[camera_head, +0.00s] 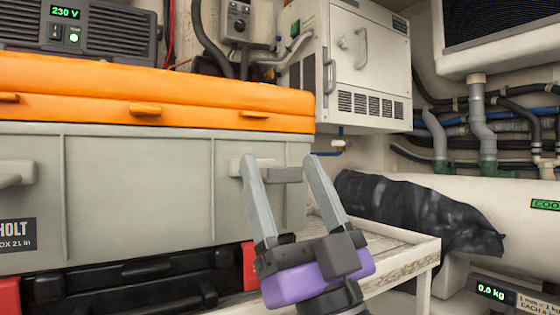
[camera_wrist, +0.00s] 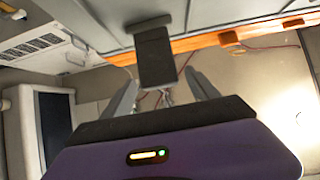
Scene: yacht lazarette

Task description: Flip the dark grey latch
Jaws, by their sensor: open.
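The dark grey latch (camera_head: 282,175) is on the front of a large grey toolbox (camera_head: 140,200), just below its orange lid (camera_head: 200,97). In the head view its left part is hidden behind my gripper's left finger. My gripper (camera_head: 280,158) is open and points up, with its fingertips either side of the latch. In the wrist view the latch (camera_wrist: 154,58) shows as a dark plate on the grey box wall, between the two open fingers of my gripper (camera_wrist: 162,77). Nothing is held. I cannot tell whether a finger touches the latch.
Another grey catch (camera_head: 14,174) is on the box at left. Below is a black and red case (camera_head: 130,280) on a pale bench (camera_head: 400,258). A white cabinet (camera_head: 360,60) hangs behind. A black sheet (camera_head: 420,210) drapes over a white cylinder at right.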

